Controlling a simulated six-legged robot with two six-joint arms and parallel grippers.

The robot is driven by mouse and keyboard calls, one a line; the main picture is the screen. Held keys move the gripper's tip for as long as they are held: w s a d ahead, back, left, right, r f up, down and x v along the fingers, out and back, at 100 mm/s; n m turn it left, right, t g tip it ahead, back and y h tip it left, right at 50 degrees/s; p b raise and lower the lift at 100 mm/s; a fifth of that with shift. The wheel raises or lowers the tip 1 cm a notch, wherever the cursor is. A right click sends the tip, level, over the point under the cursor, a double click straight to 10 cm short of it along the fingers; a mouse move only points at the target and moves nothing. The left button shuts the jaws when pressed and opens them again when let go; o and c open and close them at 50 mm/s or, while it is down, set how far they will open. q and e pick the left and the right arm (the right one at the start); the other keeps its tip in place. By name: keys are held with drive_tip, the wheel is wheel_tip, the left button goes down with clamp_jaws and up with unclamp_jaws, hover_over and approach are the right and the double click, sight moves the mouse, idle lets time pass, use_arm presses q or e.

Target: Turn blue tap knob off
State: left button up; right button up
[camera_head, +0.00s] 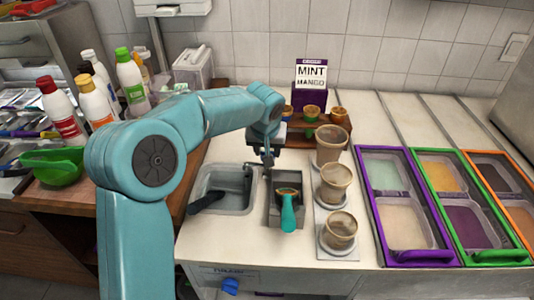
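A blue knob (231,286) is on the front panel of the counter, at the bottom of the view below the sink. A small grey sink (212,180) is set into the counter above it, with a dark-handled tool (206,201) lying in its left side. Whether water runs there is too small to tell. My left arm comes up from the lower left and bends over the counter. My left gripper (267,158) hangs at the sink's back right corner, well away from the blue knob. Its fingers are dark and small, so their opening is unclear. My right gripper is out of view.
A teal-handled scoop (288,212) rests in a grey well right of the sink. Several cups (335,184) stand in a row beside it. Purple, green and orange trays (440,258) fill the right. Bottles (94,95) and a green bowl (55,166) are left.

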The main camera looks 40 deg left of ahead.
use_arm(q)
drive_tip(key=shift+f+n, duration=0.1)
drive_tip(key=shift+n, duration=0.4)
drive_tip(key=o, duration=1.1)
drive_tip(key=shift+d, duration=0.1)
drive_tip(key=shift+c, duration=0.2)
drive_tip(key=shift+r, duration=0.3)
drive_tip(key=v, duration=1.6)
drive_tip(key=shift+d+p, duration=0.15)
drive_tip(key=shift+p, duration=0.15)
drive_tip(key=shift+f, duration=0.1)
